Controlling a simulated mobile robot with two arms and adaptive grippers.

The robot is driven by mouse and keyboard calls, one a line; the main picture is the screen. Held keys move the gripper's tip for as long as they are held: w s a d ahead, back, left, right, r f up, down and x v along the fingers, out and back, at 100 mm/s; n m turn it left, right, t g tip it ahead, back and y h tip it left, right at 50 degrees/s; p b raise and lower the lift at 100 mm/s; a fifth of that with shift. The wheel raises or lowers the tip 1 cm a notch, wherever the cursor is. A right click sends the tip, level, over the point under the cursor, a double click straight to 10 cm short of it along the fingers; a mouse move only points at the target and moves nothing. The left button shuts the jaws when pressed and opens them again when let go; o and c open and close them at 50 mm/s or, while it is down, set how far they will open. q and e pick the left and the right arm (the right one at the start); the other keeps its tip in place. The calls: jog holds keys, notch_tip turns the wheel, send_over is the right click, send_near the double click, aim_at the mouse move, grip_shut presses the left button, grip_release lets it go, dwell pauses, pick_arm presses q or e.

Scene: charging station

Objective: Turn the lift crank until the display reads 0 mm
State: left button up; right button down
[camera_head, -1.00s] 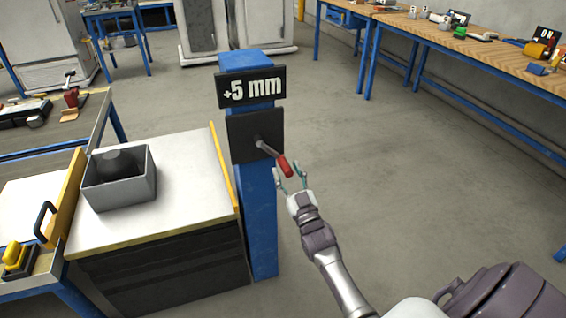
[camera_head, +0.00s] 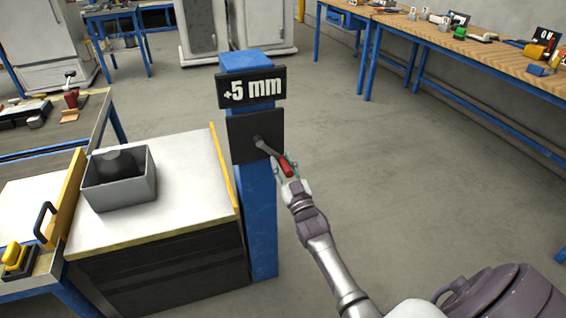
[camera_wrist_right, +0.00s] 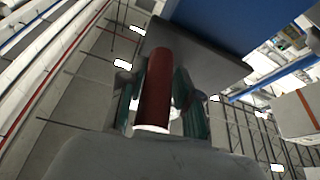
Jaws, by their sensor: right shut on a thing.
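The lift crank (camera_head: 268,148) has a grey arm and a red handle (camera_head: 285,166). It comes out of a dark plate (camera_head: 243,136) on a blue post (camera_head: 260,215), and its handle points down and to the right. The display (camera_head: 251,88) above the plate reads +5 mm. My right gripper (camera_head: 286,170) is shut on the red handle. In the right wrist view the red handle (camera_wrist_right: 154,85) stands between the two green-padded fingers. My left gripper is not in view.
A white-topped cabinet (camera_head: 180,205) with a grey bin (camera_head: 120,185) stands left of the post. A wooden workbench (camera_head: 480,50) with several tools is at the back right. The floor (camera_head: 400,180) right of the post is clear.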

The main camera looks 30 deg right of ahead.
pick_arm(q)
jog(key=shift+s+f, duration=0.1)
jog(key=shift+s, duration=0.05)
pick_arm(e)
jog(key=shift+d+r, duration=0.15)
jog(key=shift+r, duration=0.05)
